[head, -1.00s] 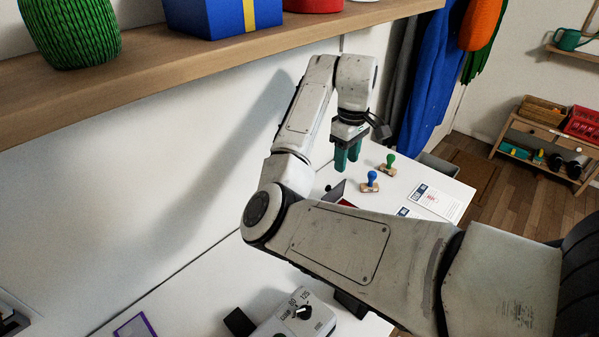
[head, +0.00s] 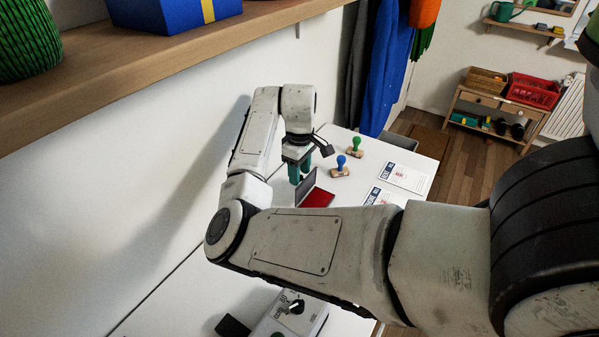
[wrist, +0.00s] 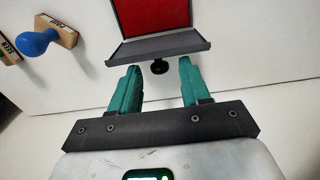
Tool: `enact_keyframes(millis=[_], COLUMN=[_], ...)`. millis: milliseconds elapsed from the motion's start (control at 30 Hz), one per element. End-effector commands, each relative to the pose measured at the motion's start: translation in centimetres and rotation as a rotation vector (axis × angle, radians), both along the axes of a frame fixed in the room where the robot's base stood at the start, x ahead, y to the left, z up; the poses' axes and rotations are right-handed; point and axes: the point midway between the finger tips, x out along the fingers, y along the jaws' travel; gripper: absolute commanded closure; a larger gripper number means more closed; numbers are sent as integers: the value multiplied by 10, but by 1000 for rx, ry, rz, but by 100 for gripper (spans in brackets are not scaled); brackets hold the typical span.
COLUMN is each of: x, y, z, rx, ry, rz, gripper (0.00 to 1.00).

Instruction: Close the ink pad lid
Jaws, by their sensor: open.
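The ink pad (head: 318,197) lies on the white table with its red pad exposed. Its dark lid (head: 305,183) stands raised on the side toward the wall. The wrist view shows the red pad (wrist: 150,14) and the grey raised lid (wrist: 158,47), with a small black knob (wrist: 159,67) on the lid. My gripper (head: 300,179) has teal fingers pointing down and is behind the lid, on the wall side. In the wrist view my gripper (wrist: 159,88) is open and empty, its fingertips close to the lid's outer face; contact cannot be told.
A blue-handled stamp (head: 341,166) and a green-handled stamp (head: 357,148) stand beyond the pad. Printed cards (head: 402,177) lie to the right. A grey device with a dial (head: 294,314) sits nearer. A wooden shelf (head: 150,62) runs above along the wall.

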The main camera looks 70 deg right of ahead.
Motion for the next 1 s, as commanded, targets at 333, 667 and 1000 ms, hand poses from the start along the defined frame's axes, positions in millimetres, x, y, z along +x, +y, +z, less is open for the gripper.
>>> enact_keyframes(millis=[333, 667, 1000], x=[0, 0, 0], y=[0, 0, 0], z=[-9, -8, -8], rx=[0, 0, 0], ry=[0, 0, 0], rz=[0, 0, 0], gripper=[53, 78, 100])
